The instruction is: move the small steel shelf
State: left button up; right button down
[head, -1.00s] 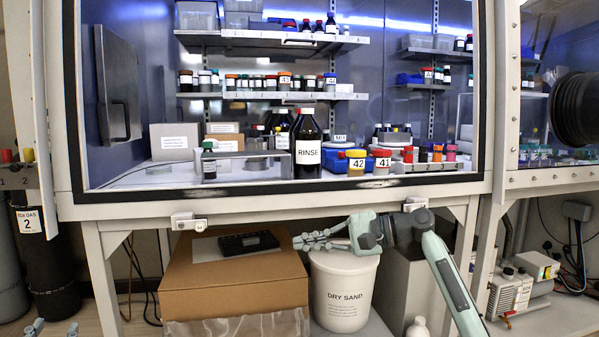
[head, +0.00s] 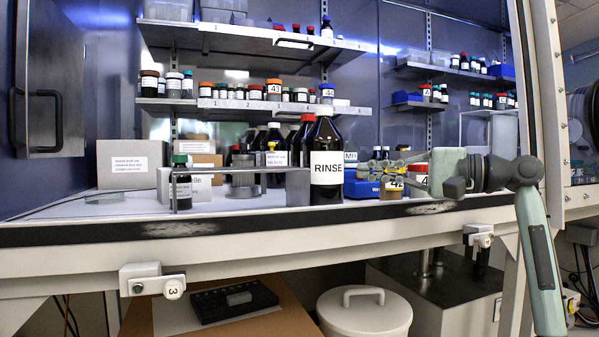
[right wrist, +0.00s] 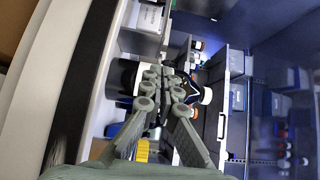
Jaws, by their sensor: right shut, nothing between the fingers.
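The small steel shelf (head: 298,188) is a low grey stand on the cabinet floor, left of the dark RINSE bottle (head: 326,165). Its broad right leg shows; a green-capped bottle (head: 181,190) stands at its left end and hides part of it. A steel cylinder (head: 243,181) is seen behind its thin top. My right gripper (head: 368,178) is at the cabinet opening, right of the RINSE bottle and apart from the shelf. Its fingers point left, shut and empty. The right wrist view shows the closed fingers (right wrist: 165,88) before the RINSE bottle. My left gripper is out of view.
Jars 42 (head: 392,187) and 41 (head: 418,176) stand beside my right gripper. White boxes (head: 133,163) stand behind the shelf, to the left. The front sill (head: 250,228) runs below the opening. Loaded wall shelves (head: 255,104) hang above.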

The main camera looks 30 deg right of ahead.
aim_at(320, 168)
jog(key=shift+w, duration=0.45)
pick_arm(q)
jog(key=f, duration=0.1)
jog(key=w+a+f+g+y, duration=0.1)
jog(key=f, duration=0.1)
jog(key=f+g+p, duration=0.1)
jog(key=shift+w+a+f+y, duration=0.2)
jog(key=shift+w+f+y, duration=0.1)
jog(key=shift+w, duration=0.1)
pick_arm(e)
jog(key=x, duration=0.9)
jog(key=shift+w+a, duration=0.2)
jog(key=shift+a, duration=0.05)
